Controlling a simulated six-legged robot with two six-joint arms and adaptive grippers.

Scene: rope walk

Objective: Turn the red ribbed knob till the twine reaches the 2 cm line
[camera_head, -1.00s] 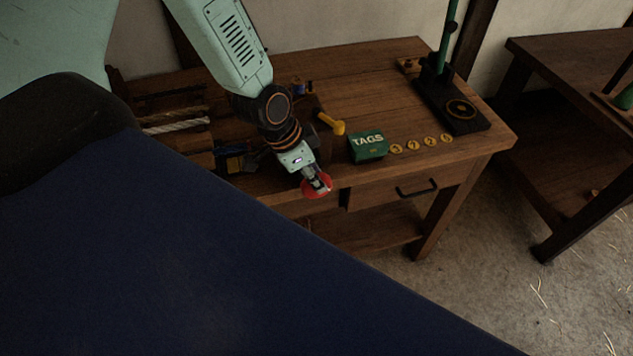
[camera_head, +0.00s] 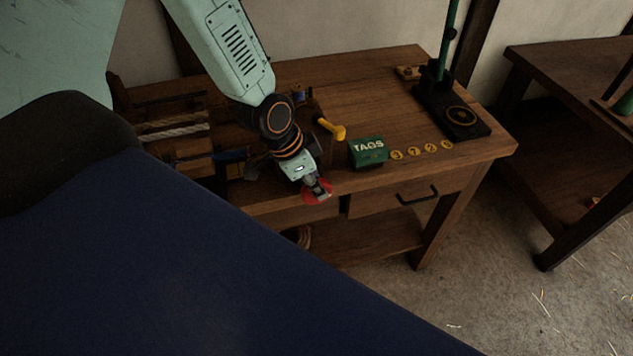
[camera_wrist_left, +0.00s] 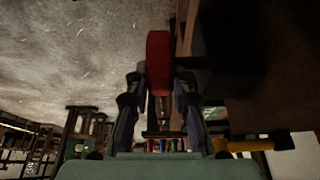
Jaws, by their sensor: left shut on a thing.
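The red knob (camera_head: 311,195) is at the front edge of the wooden bench, partly hidden behind my left gripper. My left gripper (camera_head: 321,193) is shut on the knob, reaching down to it from above. In the left wrist view the red knob (camera_wrist_left: 158,62) stands between the two fingers of my left gripper (camera_wrist_left: 158,88). The knob's ribs are too small or dark to make out. I cannot make out the twine or the 2 cm line in these views. My right gripper is not in view.
A green TAGS box (camera_head: 367,152) and several round yellow tags (camera_head: 414,152) lie right of the arm. A yellow-handled tool (camera_head: 333,129) lies behind the gripper. A black stand (camera_head: 452,108) is at the bench's right end. A drawer handle (camera_head: 417,195) juts from the front.

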